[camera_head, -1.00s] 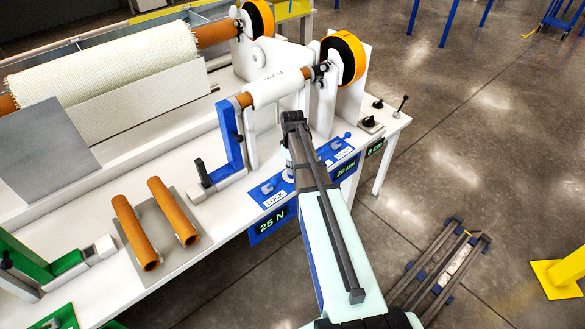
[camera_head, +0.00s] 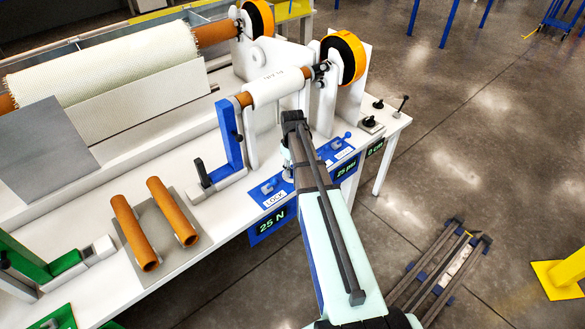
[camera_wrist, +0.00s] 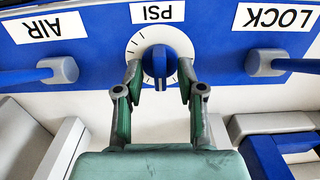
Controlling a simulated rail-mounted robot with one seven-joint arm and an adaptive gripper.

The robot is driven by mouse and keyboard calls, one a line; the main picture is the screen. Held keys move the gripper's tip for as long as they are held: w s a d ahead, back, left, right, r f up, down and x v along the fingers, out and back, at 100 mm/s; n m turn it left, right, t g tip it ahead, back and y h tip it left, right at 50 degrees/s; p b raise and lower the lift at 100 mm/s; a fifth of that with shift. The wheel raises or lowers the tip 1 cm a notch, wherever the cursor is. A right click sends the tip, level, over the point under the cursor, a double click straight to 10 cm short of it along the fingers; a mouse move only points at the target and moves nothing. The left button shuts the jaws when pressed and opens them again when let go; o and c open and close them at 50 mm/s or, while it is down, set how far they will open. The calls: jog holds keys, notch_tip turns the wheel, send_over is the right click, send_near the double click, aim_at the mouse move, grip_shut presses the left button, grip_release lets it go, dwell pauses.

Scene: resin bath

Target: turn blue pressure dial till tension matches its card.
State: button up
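The blue pressure dial (camera_wrist: 160,62) sits below the PSI label in the wrist view, inside a white ring with tick marks. My gripper (camera_wrist: 160,66) has one finger on each side of the dial, seemingly pressed on it. In the head view my gripper (camera_head: 291,118) covers the dial. The pressure readout (camera_head: 346,170) shows about 25 psi. A readout below the LOCK label shows 25 N (camera_head: 271,225). The roller (camera_head: 275,87) carries small printed text that I cannot read surely. I cannot make out a tension card.
The LOCK lever (camera_wrist: 262,62) and the AIR lever (camera_wrist: 58,70) flank the dial. A blue arm bracket (camera_head: 231,140) stands left of my gripper. Two orange tubes (camera_head: 128,230) lie on a grey plate. The floor to the right is mostly clear.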

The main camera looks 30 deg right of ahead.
jog(key=shift+r, duration=0.1)
notch_tip(320, 180, up, 12)
dwell(0.5)
jog(key=s+a+f+m+g, duration=0.1)
jog(key=s+a+f, duration=0.3)
jog(key=s+f, duration=0.4)
jog(key=s+a+f+g, duration=0.1)
jog(key=s+a+f, duration=0.2)
jog(key=s+f, duration=0.55)
jog(key=s+a+f+m+g, duration=0.1)
jog(key=s+a+f, duration=0.3)
jog(key=f, duration=0.7)
jog(key=s+a+f+g, duration=0.1)
jog(key=s+a+f, duration=0.2)
jog(key=s, duration=0.5)
jog(key=s+a+f+g, duration=0.1)
jog(key=s+f, duration=0.3)
jog(key=s, duration=0.5)
jog(key=s+a+f+g, duration=0.1)
jog(key=s+a+f, duration=0.3)
jog(key=s, duration=0.5)
jog(key=shift+a+f+m+g, duration=0.2)
jog(key=shift+a+m+g, duration=0.1)
jog(key=shift+g, duration=0.1)
